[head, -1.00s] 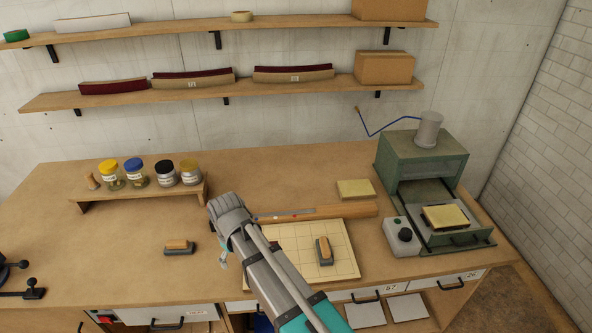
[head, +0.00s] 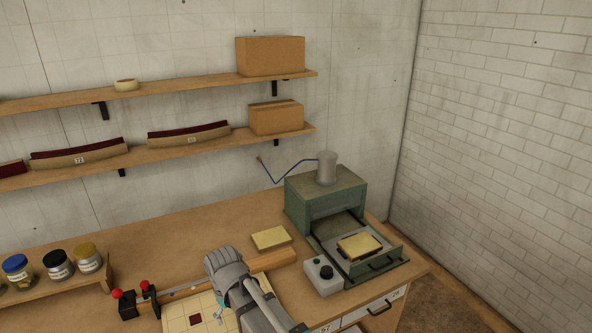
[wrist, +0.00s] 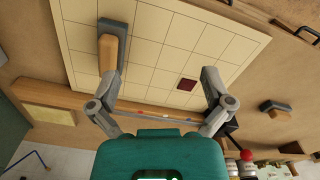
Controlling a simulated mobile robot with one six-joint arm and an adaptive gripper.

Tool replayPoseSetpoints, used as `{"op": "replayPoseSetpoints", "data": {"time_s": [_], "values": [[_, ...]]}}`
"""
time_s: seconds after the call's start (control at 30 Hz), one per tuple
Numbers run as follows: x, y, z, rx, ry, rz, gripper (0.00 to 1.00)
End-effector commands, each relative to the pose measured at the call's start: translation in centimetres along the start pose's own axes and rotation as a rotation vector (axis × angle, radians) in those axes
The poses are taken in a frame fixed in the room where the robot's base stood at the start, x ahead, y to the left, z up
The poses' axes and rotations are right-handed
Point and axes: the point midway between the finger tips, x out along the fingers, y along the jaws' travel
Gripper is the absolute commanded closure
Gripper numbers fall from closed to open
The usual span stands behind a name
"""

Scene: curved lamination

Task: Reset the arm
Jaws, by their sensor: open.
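My gripper (head: 224,264) is raised over the bench in the head view, in front of the gridded board. In the wrist view my gripper (wrist: 161,76) has its two fingers wide apart with nothing between them. The cream gridded board (wrist: 160,40) lies below it. A wooden-handled block (wrist: 108,50) shows on the board beside the left finger, and a small dark red square (wrist: 187,84) lies there too. The square also shows in the head view (head: 196,319); my arm hides part of the board there.
A green press (head: 325,200) with a crank stands at the bench's back right, its tray out. A grey control box (head: 323,278) is beside it. Jars (head: 58,266) stand on a riser at left. A red-knobbed clamp (head: 137,300) is left of the board. Shelves (head: 200,142) line the wall.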

Motion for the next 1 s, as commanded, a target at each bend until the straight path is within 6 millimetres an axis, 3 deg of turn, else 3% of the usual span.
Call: {"op": "replayPoseSetpoints", "data": {"time_s": [0.1,0.5,1.0], "values": [[0.0,3.3,2.0,0.079,0.0,0.0,0.0],[0.0,12.4,8.8,0.331,0.0,0.0,0.0],[0.0,20.9,18.9,0.642,-0.001,0.0,0.0]]}}
